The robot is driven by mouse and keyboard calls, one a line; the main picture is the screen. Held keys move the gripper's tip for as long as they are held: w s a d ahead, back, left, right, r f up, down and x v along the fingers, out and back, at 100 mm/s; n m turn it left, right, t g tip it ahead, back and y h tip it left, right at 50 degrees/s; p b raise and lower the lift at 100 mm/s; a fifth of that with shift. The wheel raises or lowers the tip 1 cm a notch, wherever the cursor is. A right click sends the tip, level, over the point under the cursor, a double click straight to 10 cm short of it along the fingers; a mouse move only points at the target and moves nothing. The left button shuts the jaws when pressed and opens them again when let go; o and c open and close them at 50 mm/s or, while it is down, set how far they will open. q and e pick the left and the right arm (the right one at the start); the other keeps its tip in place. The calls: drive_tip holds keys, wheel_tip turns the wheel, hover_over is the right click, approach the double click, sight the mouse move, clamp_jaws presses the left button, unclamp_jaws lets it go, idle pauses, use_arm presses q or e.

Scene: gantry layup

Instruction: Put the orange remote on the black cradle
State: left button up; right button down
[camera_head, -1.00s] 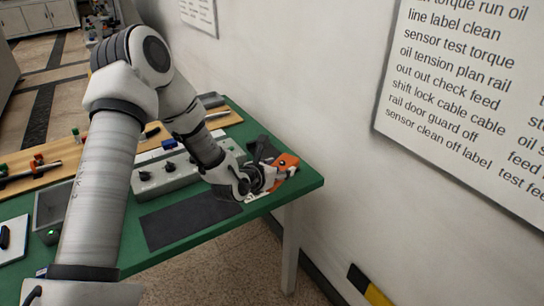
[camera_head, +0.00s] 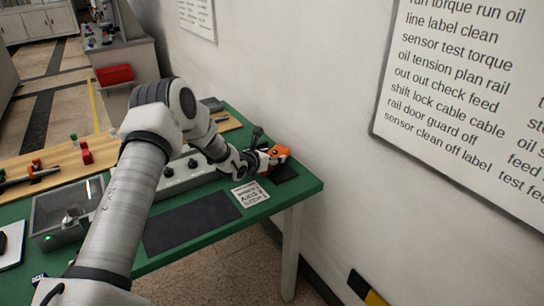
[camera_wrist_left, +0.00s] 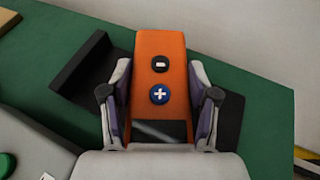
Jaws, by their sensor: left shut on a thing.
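The orange remote (camera_wrist_left: 160,52), with a minus button and a blue plus button, is between the two fingers of my left gripper (camera_wrist_left: 160,98) in the left wrist view. In the head view the left gripper (camera_head: 267,161) holds the orange remote (camera_head: 280,152) near the table's far right corner. The black cradle (camera_head: 285,174) is under and beside the remote, with a raised part behind it. In the left wrist view the cradle (camera_wrist_left: 84,73) shows on both sides of the remote; its middle is hidden. I cannot tell whether the remote touches it. My right gripper is not in view.
A grey control box (camera_head: 182,178), a black mat (camera_head: 190,222) and a printed white card (camera_head: 250,195) lie on the green table (camera_head: 228,228). A grey metal tray (camera_head: 66,207) is at the left. The wall stands close behind the cradle.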

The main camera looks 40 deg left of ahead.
use_arm(q)
drive_tip(key=o, duration=1.5)
drive_tip(key=shift+f, duration=0.1)
drive_tip(key=shift+r, duration=0.2)
drive_tip(key=p+v, duration=0.1)
drive_tip(key=v, duration=1.1)
drive_tip(key=shift+p, duration=0.4)
drive_tip(key=shift+s, duration=0.1)
